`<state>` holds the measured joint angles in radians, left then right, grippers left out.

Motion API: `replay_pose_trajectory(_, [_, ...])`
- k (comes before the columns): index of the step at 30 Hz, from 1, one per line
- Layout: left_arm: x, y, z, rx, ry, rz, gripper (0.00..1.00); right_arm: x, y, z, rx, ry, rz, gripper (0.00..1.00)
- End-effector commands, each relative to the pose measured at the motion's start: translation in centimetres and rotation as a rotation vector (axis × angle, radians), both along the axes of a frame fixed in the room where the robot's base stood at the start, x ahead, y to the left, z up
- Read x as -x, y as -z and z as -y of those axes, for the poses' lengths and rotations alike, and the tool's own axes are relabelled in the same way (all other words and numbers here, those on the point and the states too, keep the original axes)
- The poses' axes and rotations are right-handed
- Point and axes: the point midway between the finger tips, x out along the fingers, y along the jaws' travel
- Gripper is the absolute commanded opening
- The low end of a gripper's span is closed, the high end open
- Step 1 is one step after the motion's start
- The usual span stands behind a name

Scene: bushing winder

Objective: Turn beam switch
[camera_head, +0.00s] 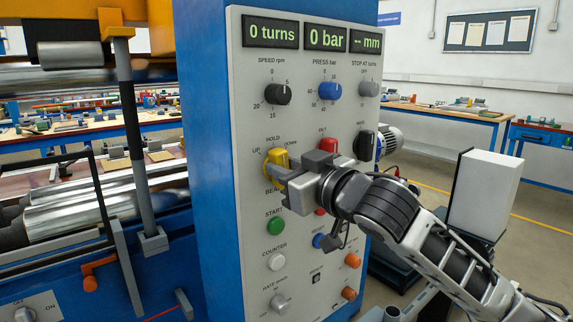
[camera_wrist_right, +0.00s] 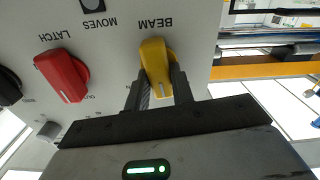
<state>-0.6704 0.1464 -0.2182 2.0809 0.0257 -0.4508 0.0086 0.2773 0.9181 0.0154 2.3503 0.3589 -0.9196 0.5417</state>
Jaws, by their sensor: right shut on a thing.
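The yellow beam switch (camera_head: 277,158) is on the grey control panel (camera_head: 243,110), under the labels UP, HOLD and DOWN. My right gripper (camera_head: 275,172) reaches it from the right and is shut on it. In the right wrist view the yellow knob (camera_wrist_right: 154,62) sits between the two dark fingers (camera_wrist_right: 154,88), with the word BEAM above it. The knob's white mark shows near its lower end there. In the head view my gripper hides part of the knob and the BEAM label. My left gripper is not in view.
A red latch knob (camera_head: 327,146) is close to my right gripper, and it also shows in the right wrist view (camera_wrist_right: 62,76). A green start button (camera_head: 275,226) is below. Steel rollers (camera_head: 65,215) and a lever post (camera_head: 135,140) stand left of the panel.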

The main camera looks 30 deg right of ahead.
Motion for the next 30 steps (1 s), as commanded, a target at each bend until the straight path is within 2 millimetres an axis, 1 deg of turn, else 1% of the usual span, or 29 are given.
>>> replay_pose_trajectory(9, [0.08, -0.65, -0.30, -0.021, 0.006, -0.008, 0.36, 0.03, -0.17, -0.17, 0.270, 0.000, 0.020, 0.01])
replay_pose_trajectory(18, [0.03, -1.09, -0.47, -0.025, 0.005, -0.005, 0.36, 0.05, -0.05, -0.32, 0.494, 0.000, 0.039, 0.01])
replay_pose_trajectory(24, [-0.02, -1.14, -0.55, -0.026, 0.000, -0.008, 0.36, 0.05, 0.04, -0.36, 0.591, 0.001, 0.048, 0.01])
replay_pose_trajectory(30, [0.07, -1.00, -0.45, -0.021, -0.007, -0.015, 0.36, 0.05, 0.11, -0.41, 0.640, -0.001, 0.052, 0.01])
